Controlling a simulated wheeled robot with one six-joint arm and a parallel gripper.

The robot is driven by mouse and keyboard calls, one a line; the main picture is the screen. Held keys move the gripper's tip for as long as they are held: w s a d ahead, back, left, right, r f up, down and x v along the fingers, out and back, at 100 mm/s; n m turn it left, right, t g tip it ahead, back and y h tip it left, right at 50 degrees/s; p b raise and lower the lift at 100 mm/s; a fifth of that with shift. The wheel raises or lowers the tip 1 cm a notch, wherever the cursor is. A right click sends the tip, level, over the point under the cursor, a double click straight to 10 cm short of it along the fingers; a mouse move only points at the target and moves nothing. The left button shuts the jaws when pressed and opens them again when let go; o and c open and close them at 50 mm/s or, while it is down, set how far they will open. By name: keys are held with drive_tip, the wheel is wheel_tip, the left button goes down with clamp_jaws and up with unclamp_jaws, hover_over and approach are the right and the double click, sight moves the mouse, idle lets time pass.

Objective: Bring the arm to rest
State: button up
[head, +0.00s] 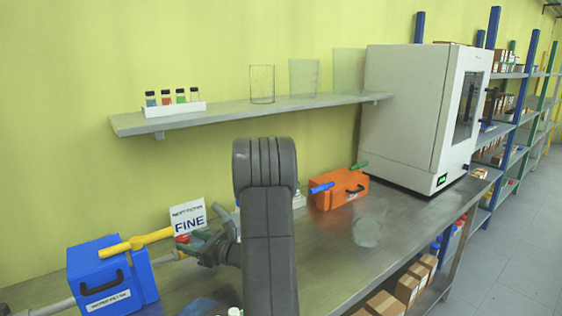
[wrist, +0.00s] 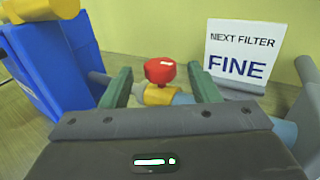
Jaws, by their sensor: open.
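My gripper (wrist: 160,88) shows in the wrist view with its two green fingers apart, open. A red knob (wrist: 160,70) on a yellow collar stands between and beyond the fingers; whether they touch it I cannot tell. In the head view my grey arm rises in front of the bench and hides part of it. The gripper is low over the bench, just right of the blue box (head: 105,278), near the sign reading FINE (head: 188,217).
The steel bench (head: 335,265) has an orange box (head: 339,190) and a large white cabinet (head: 420,115) to the right. A wall shelf (head: 225,113) holds small vials (head: 173,98) and glass beakers. Storage racks stand beyond the cabinet. Bare bench lies right of my arm.

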sight(186, 240)
drive_tip(key=x, duration=0.3)
drive_tip(key=shift+w+a+f, duration=0.1)
drive_tip(key=shift+a+f, duration=0.05)
drive_tip(key=shift+a, duration=0.2)
drive_tip(key=shift+w+a+f+m+t+b, duration=0.15)
drive_tip(key=shift+m+t+b, duration=0.3)
drive_tip(key=shift+b, duration=0.3)
drive_tip(key=shift+m+t+h+b, duration=0.35)
drive_tip(key=shift+t+h+b, duration=0.25)
drive_tip(key=shift+b, duration=0.25)
drive_tip(key=shift+m+t+h+b, duration=0.3)
drive_tip(key=shift+m+t+b, duration=0.2)
drive_tip(key=shift+t+b, duration=0.45)
drive_tip(key=shift+m+h+b, duration=0.3)
drive_tip(key=shift+b, duration=0.3)
drive_tip(key=shift+r+t, duration=0.3)
drive_tip(key=shift+r, duration=0.1)
